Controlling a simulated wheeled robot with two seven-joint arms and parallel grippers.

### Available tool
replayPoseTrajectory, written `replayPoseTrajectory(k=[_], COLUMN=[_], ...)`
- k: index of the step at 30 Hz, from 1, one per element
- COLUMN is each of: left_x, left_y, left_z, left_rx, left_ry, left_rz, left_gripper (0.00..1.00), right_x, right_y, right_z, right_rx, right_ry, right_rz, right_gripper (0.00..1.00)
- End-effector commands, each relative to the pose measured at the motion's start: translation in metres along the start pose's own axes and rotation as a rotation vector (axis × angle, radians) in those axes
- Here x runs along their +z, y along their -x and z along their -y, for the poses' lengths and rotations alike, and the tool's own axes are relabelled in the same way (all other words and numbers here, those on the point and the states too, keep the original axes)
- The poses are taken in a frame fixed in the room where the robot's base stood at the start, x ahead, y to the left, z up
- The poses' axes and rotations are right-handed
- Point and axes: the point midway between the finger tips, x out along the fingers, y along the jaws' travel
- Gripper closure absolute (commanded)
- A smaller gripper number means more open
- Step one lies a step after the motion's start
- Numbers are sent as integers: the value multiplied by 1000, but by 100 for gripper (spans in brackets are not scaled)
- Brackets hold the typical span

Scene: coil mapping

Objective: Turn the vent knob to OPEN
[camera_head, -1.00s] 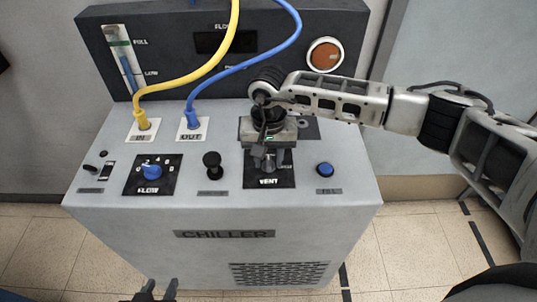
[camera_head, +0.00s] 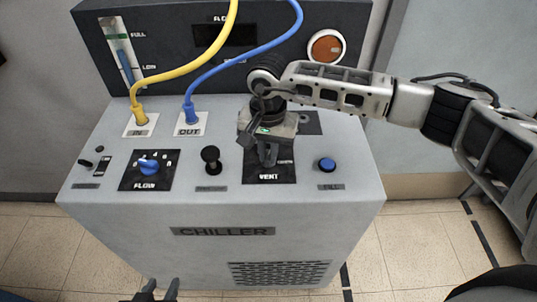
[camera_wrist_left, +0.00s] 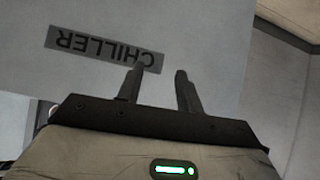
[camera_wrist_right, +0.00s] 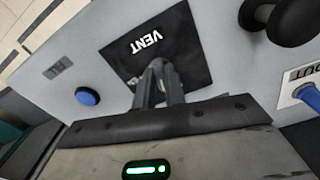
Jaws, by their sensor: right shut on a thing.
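The vent panel (camera_head: 284,174) is a black plate marked VENT on the right half of the chiller's top. It also shows in the right wrist view (camera_wrist_right: 185,25). My right gripper (camera_head: 267,163) points down over this plate, its fingers close together. In the right wrist view the right gripper (camera_wrist_right: 160,75) is shut on the vent knob, which is mostly hidden between the fingers. The knob's pointer and the OPEN mark cannot be read. My left gripper (camera_wrist_left: 158,80) is open and empty in front of the chiller's CHILLER label (camera_wrist_left: 104,49); its fingertips (camera_head: 157,288) show at the bottom of the head view.
A blue FLOW knob (camera_head: 149,167), a black knob (camera_head: 211,158) and a blue FILL button (camera_head: 327,165) flank the vent panel. A yellow hose (camera_head: 190,82) and a blue hose (camera_head: 245,62) rise from the IN and OUT ports at the back left.

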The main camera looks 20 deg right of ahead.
Motion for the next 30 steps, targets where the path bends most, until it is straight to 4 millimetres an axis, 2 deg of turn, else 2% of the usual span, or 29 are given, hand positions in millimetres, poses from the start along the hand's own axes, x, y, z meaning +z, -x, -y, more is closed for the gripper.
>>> replayPoseTrajectory(k=[12, 30], left_x=[15, 16], left_y=[-13, -25], left_z=[-3, -9], left_rx=[17, 43], left_ry=[-2, 55], left_rz=[-12, -69], left_gripper=[64, 64], right_x=[-1, -3], right_y=[-3, -2], right_z=[2, 3], right_rx=[-2, -3], right_ry=[-393, -959], right_rz=[-2, -2], right_gripper=[100, 100])
